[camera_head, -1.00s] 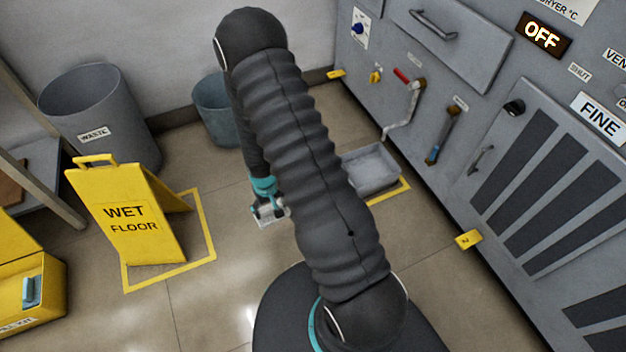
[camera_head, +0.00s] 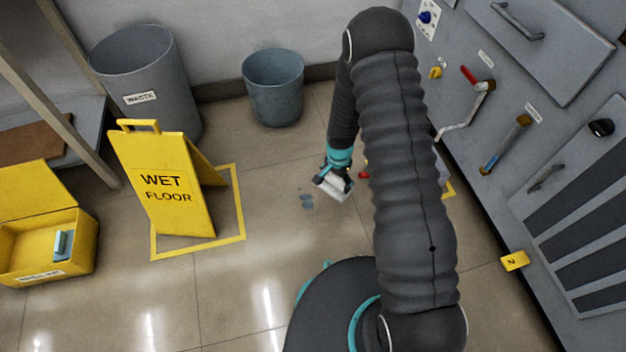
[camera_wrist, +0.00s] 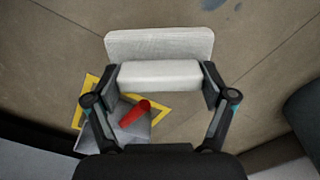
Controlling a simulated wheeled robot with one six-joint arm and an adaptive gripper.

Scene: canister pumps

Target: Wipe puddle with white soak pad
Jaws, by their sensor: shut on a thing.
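My gripper (camera_head: 335,179) is low over the floor in the head view, shut on the white soak pad (camera_head: 334,190). In the wrist view the pad (camera_wrist: 160,45) is a pale flat slab with a thicker grip block, held between the two fingers of my gripper (camera_wrist: 160,76). A small dark bluish puddle (camera_head: 307,201) lies on the tiles just left of the pad in the head view, apart from it in the picture. Dark spots of the puddle (camera_wrist: 237,7) also show at the top edge of the wrist view. Whether the pad touches the floor I cannot tell.
A yellow wet floor sign (camera_head: 165,190) stands left inside a yellow taped square. A blue-grey bucket (camera_head: 273,90) and a waste bin (camera_head: 150,75) are behind. A grey tray with a red part (camera_wrist: 130,122) shows in the wrist view. Machine panels line the right.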

